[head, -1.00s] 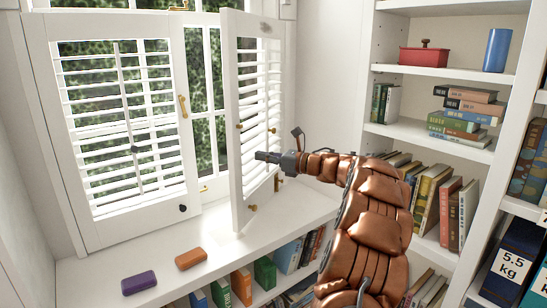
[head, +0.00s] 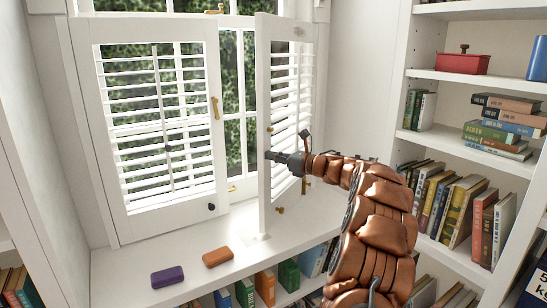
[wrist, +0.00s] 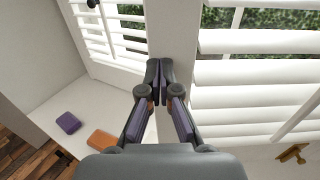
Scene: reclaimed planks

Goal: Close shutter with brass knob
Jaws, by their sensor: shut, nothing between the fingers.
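The right shutter (head: 264,75), a white louvred panel, stands swung out from the window, its free edge towards me. A small brass knob (head: 279,210) shows low on it, and another brass piece (head: 270,129) shows higher up. A brass piece also shows at the lower right of the wrist view (wrist: 292,153). My gripper (head: 268,156) is shut and empty, its tips at the shutter's front stile, about mid-height. In the wrist view the fingertips (wrist: 160,76) overlap the white stile (wrist: 180,35); I cannot tell if they touch it.
A purple block (head: 167,277) and an orange block (head: 217,257) lie on the white sill (head: 120,267). Bookshelves (head: 450,145) stand at the right.

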